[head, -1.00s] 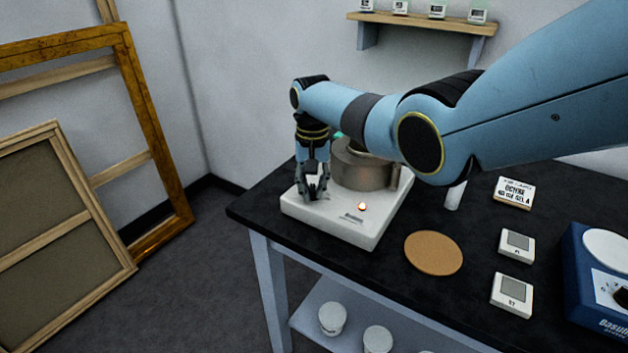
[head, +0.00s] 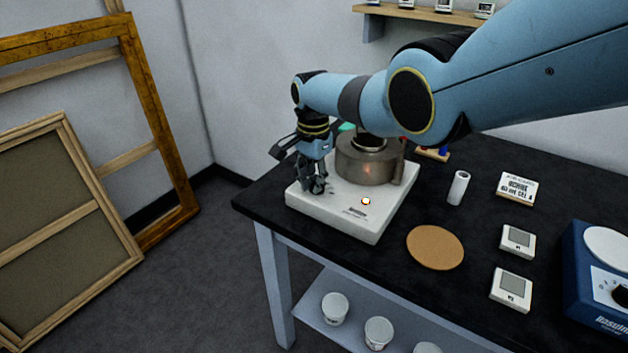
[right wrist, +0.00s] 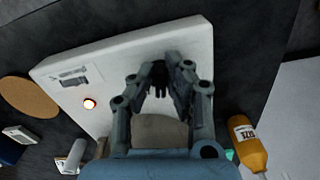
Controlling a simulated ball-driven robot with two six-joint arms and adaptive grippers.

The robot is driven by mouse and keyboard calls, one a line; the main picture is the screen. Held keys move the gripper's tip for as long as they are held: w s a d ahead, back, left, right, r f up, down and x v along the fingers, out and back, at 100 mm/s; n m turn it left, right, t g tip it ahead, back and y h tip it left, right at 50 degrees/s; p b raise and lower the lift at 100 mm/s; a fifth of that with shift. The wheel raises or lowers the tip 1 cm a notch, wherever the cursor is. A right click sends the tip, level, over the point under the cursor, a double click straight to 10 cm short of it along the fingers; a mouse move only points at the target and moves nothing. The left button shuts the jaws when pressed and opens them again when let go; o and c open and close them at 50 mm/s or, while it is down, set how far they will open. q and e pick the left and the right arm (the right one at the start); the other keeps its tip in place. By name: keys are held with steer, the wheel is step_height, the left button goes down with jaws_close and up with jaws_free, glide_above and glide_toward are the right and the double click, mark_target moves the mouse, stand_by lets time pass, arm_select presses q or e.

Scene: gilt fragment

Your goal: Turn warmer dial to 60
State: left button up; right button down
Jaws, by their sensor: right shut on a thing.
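The warmer (head: 335,212) is a white flat box at the table's left end, with a lit orange lamp (head: 366,201) on its front part. A metal pot (head: 367,160) stands on it. My right gripper (head: 315,189) points down at the left part of the warmer's top. In the right wrist view its fingers (right wrist: 161,88) are closed around a small dark piece, which seems to be the dial. The fingers cover most of it, so its setting cannot be read. The warmer's white top (right wrist: 125,62) and lamp (right wrist: 90,104) also show there. My left gripper is not in view.
A cork disc (head: 435,247), a white roll (head: 458,187), a label card (head: 517,187) and two small display units (head: 517,241) lie to the right. A blue device (head: 600,280) stands at the right edge. An orange bottle (right wrist: 247,143) is near the warmer.

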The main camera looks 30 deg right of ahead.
mark_target(313, 183)
steer(key=shift+w+m, duration=0.15)
steer(key=shift+m, duration=0.25)
steer(key=c, duration=1.4)
jaws_free()
steer(key=shift+o, duration=0.2)
steer(key=shift+r, duration=0.1)
step_height(313, 183, up, 12)
